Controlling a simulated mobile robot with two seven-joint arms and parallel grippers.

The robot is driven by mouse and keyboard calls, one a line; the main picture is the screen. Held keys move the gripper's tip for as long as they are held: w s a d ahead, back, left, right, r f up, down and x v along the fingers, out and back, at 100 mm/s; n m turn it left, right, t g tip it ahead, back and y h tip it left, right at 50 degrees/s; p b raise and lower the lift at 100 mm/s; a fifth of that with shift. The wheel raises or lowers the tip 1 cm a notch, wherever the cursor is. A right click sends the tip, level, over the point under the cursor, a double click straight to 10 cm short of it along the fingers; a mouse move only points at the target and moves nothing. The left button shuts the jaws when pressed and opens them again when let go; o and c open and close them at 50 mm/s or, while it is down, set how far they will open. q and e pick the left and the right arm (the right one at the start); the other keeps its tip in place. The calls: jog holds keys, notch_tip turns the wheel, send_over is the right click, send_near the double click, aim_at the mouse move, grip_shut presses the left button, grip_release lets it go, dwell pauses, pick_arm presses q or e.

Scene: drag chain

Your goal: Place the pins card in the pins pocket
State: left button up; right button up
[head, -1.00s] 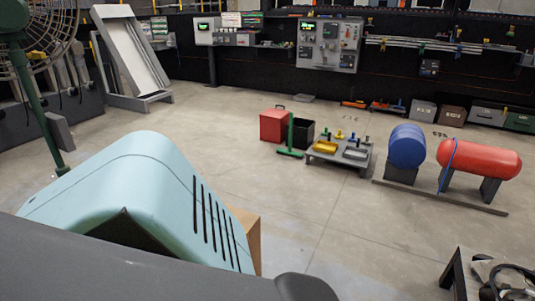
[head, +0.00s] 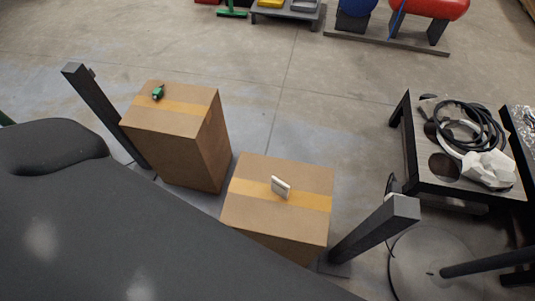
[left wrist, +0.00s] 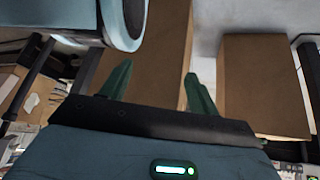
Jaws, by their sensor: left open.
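I cannot make out a pins card or a pins pocket for certain. A small pale, flat item (head: 280,187) stands on the taped top of the nearer cardboard box (head: 312,176); it is too small to tell whether it is the card. In the left wrist view, my left gripper (left wrist: 158,88) shows two green fingers spread apart with nothing between them. Cardboard boxes stand beyond the fingers there. My left gripper is outside the head view, and my right gripper shows in neither view.
A small green object (head: 158,92) lies on another cardboard box (head: 203,142). Dark posts (head: 98,108) stand by the boxes, one at the right (head: 375,228). A black cart (head: 452,192) holds coiled black cable (head: 478,125) and a white device (head: 488,168). Floor (head: 330,115) behind the boxes is clear.

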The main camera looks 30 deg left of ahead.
pick_arm(q)
jog(key=shift+o, duration=1.4)
jog(key=w+r+n+t+y+p, duration=0.1)
jog(key=w+r+t+y+p, duration=0.1)
jog(key=w, duration=1)
jog(key=shift+w+d+r+p, duration=0.15)
jog(key=shift+w+r+p, duration=0.2)
jog(key=shift+r+p, duration=0.5)
jog(key=t+h+p, duration=0.2)
jog(key=t, duration=0.2)
send_near(279, 188)
jog(key=shift+m, duration=0.3)
jog(key=x, duration=0.4)
jog(key=shift+w+d+f, duration=0.1)
jog(key=shift+w+d, duration=0.1)
jog(key=shift+d, duration=0.2)
jog(key=shift+x, duration=1.3)
jog(key=shift+w+a, duration=0.1)
jog(key=shift+w, duration=0.15)
jog(key=shift+a+b+x, duration=0.15)
jog(key=shift+b+x, duration=0.1)
jog(key=shift+x, duration=0.9)
jog(key=shift+a+b+x, duration=0.15)
jog(key=shift+b+x, duration=0.05)
jog(key=shift+x, duration=1)
jog(key=c, duration=1.1)
